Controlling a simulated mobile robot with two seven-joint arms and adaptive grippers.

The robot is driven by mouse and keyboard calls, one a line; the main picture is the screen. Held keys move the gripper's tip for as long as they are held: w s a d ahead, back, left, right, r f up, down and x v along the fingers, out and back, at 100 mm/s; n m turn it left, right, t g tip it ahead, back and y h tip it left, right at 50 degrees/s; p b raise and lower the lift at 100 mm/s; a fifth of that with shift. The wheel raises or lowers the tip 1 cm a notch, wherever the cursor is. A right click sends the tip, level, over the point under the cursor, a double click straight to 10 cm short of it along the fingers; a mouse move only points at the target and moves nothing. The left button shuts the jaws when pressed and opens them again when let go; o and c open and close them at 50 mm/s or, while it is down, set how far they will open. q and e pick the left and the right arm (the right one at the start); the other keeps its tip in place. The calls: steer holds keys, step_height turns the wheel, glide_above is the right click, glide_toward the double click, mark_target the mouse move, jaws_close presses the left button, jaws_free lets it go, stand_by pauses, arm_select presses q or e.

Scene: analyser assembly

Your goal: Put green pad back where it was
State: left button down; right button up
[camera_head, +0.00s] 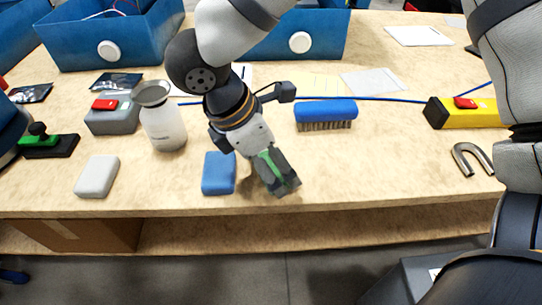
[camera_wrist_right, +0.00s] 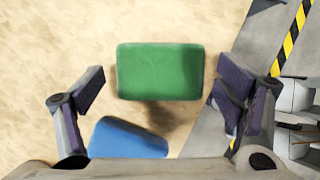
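The green pad (camera_wrist_right: 160,72) is between the two fingers of my right gripper (camera_wrist_right: 162,95) in the wrist view. A gap shows between it and the left finger, and a narrower one on the right, so the gripper looks open around it. A dark shadow lies beside the pad; whether it touches the table I cannot tell. In the head view my right gripper (camera_head: 276,172) hides most of the green pad (camera_head: 270,163), near the table's front edge. The blue pad (camera_head: 219,173) lies just left of it and also shows in the wrist view (camera_wrist_right: 127,139). My left gripper is not clearly seen.
A white pad (camera_head: 97,176) and a grey bottle (camera_head: 163,122) stand to the left. A blue brush (camera_head: 326,114) lies behind right, a horseshoe magnet (camera_head: 473,159) far right. Blue bins (camera_head: 110,35) stand at the back. The table front right of the gripper is clear.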

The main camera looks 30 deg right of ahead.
steer(key=shift+r, duration=0.15)
arm_select(q)
steer(key=shift+w+r+t+p, duration=0.4)
steer(key=shift+w+r+p, duration=0.35)
steer(key=shift+w+r, duration=0.15)
arm_select(e)
steer(key=v, duration=1.2)
steer(key=shift+d, duration=0.1)
